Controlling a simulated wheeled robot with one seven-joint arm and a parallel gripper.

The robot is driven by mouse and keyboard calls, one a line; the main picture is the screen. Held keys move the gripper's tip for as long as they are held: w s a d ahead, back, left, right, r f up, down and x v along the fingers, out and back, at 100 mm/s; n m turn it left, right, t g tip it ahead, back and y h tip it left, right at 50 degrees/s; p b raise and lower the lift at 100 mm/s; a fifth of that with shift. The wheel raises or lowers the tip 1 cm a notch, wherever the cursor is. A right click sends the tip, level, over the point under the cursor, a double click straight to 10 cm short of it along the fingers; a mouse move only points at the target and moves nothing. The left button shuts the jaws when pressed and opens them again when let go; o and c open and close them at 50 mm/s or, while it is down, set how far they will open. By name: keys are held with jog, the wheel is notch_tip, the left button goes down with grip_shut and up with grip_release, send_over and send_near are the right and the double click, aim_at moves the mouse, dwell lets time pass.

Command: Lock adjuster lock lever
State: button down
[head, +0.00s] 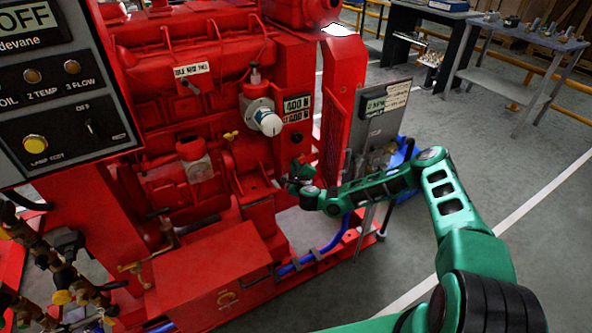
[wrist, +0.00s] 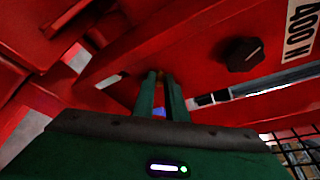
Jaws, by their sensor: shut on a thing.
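My gripper (head: 298,178) reaches in at the lower right of the red engine, below the labels reading 400 N. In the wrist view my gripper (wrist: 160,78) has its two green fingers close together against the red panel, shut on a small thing. It appears to be the adjuster lock lever, mostly hidden between the fingertips, so its angle cannot be told. A black knob (wrist: 243,55) sits on the red panel to the right of the fingers, apart from them. The knob is small and dark in the head view (head: 296,138).
A white round dial (head: 268,122) sticks out above left of my gripper. A grey panel (head: 380,115) with a sign stands to the right, close to my arm. A blue pipe (head: 320,250) runs below. The floor on the right is open up to the workbenches (head: 515,55).

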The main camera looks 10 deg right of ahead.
jog(key=shift+w+d+r+m, duration=0.1)
jog(key=shift+d+r+m, duration=0.15)
jog(key=shift+r+m, duration=0.15)
jog(key=shift+y, duration=0.3)
jog(key=c, duration=1.8)
grip_release()
jog(key=shift+o, duration=0.2)
jog(key=v, duration=1)
jog(key=shift+r, duration=0.3)
